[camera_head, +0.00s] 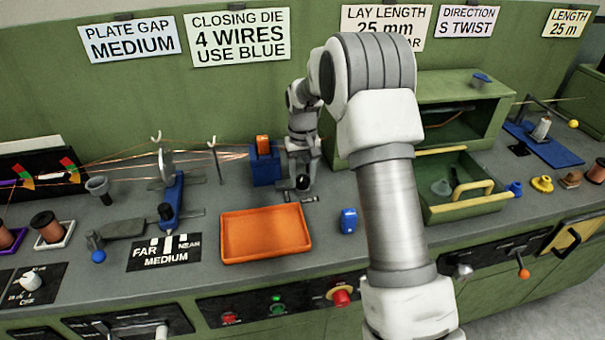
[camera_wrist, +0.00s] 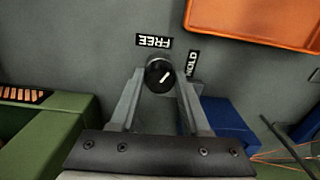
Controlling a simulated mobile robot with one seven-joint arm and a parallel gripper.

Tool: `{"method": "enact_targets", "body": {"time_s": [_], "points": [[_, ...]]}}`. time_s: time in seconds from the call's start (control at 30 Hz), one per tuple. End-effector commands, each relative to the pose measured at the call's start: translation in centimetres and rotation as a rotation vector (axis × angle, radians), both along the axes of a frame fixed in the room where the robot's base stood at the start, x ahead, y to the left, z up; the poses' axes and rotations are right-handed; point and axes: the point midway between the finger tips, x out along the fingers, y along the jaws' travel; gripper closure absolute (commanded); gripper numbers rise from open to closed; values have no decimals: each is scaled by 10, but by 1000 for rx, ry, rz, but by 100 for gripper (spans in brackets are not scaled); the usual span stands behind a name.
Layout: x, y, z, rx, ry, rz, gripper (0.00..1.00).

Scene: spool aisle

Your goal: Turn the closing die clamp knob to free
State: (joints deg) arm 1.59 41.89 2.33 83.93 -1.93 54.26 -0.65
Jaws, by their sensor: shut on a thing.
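The black clamp knob (camera_wrist: 154,70) with a white pointer line sits between my gripper's fingers in the wrist view. My gripper (camera_wrist: 160,76) is shut on it, one finger on each side. The line slants to the upper right, between the FREE label (camera_wrist: 154,41) and the HOLD label (camera_wrist: 193,63). In the head view my gripper (camera_head: 303,184) is low at the bench, right of the blue closing die block (camera_head: 264,170) with its orange piece (camera_head: 263,143) on top.
An orange tray (camera_head: 265,254) lies in front of the block. A small blue piece (camera_head: 348,220) stands right of the tray. Copper wires (camera_head: 120,160) run from the left into the block. A green cabinet (camera_head: 462,86) and open drawer (camera_head: 465,212) are at the right.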

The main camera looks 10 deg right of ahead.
Motion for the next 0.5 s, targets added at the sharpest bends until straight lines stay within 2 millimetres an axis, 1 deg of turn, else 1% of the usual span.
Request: {"method": "enact_targets", "body": {"time_s": [0.2,0.5], "points": [[1,0,2,0,-3,199,100],[1,0,2,0,-3,421,100]]}}
